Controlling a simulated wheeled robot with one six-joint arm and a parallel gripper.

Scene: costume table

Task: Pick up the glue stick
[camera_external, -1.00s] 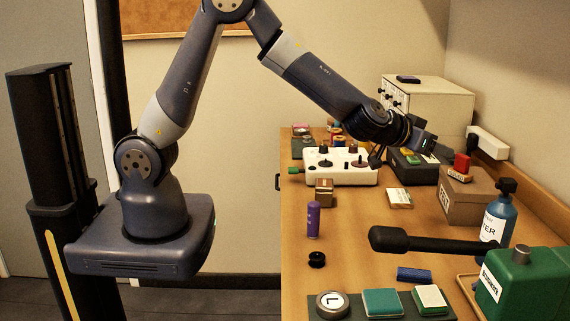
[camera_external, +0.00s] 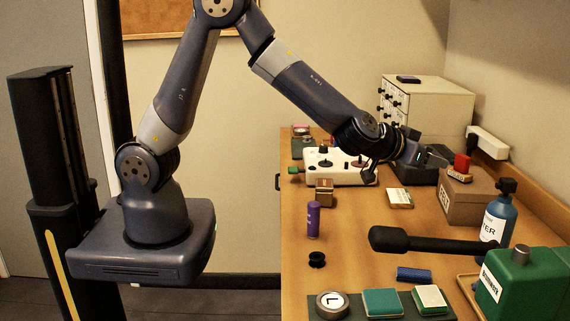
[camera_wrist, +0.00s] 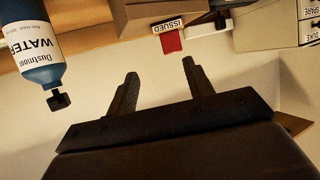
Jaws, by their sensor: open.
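The glue stick looks to be the purple upright cylinder (camera_external: 313,220) near the left edge of the table in the external view. It does not show in the wrist view. My gripper (camera_external: 438,156) is over the back right part of the table, well apart from the purple cylinder. In the wrist view my gripper (camera_wrist: 160,68) has its two fingers spread with nothing between them.
A white control box (camera_external: 340,176) and a small brown box (camera_external: 324,192) stand behind the cylinder. A black spool (camera_external: 317,260) is in front of it. A cardboard box (camera_external: 466,200), blue water bottle (camera_external: 499,222) and green machine (camera_external: 525,285) line the right. A black handle (camera_external: 430,242) juts leftward.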

